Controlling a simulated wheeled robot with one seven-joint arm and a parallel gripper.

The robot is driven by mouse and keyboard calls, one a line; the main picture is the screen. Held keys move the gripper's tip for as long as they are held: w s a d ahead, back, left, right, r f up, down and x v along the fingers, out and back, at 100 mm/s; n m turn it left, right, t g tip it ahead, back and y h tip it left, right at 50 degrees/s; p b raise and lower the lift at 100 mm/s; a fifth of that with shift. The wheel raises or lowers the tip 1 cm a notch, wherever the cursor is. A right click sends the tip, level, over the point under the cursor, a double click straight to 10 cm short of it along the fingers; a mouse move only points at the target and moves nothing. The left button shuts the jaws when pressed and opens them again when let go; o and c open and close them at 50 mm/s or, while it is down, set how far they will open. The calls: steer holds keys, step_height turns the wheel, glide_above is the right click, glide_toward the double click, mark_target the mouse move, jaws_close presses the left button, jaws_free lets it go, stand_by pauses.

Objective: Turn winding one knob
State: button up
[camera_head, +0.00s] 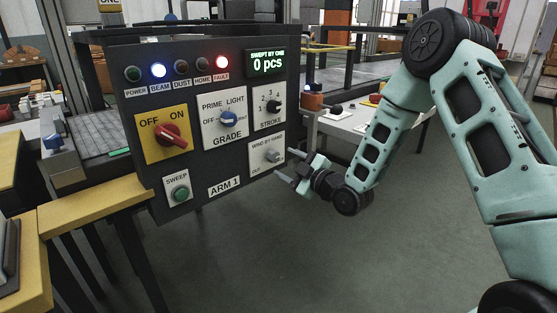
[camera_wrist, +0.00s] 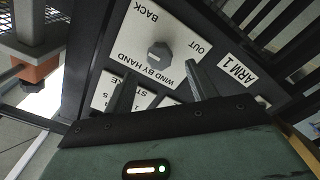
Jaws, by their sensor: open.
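The winding knob (camera_head: 272,155) is a small grey knob on the white WIND BY HAND plate (camera_head: 258,164), low on the right side of the dark control panel (camera_head: 216,160). In the wrist view the knob (camera_wrist: 160,55) is a dark faceted knob with a pale mark, between the words BACK and OUT. My gripper (camera_head: 287,167) is open just to the right of the panel, its fingers pointing at the plate. In the wrist view the two fingers (camera_wrist: 162,72) stand apart on either side of the knob's line, and nothing is between them. Contact with the knob is not visible.
The panel also carries a red OFF/ON switch (camera_head: 172,136), a blue GRADE knob (camera_head: 228,118), a black STROKE knob (camera_head: 274,105) and a green SWEEP button (camera_head: 180,193). The BEAM (camera_head: 158,70) and FAULT (camera_head: 222,62) lamps are lit. The display (camera_head: 267,64) reads 0 pcs. Floor below is clear.

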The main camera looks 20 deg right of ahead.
mark_target(275, 158)
steer(key=shift+x, duration=2.15)
steer(key=c, duration=1)
steer(key=shift+m, duration=0.4)
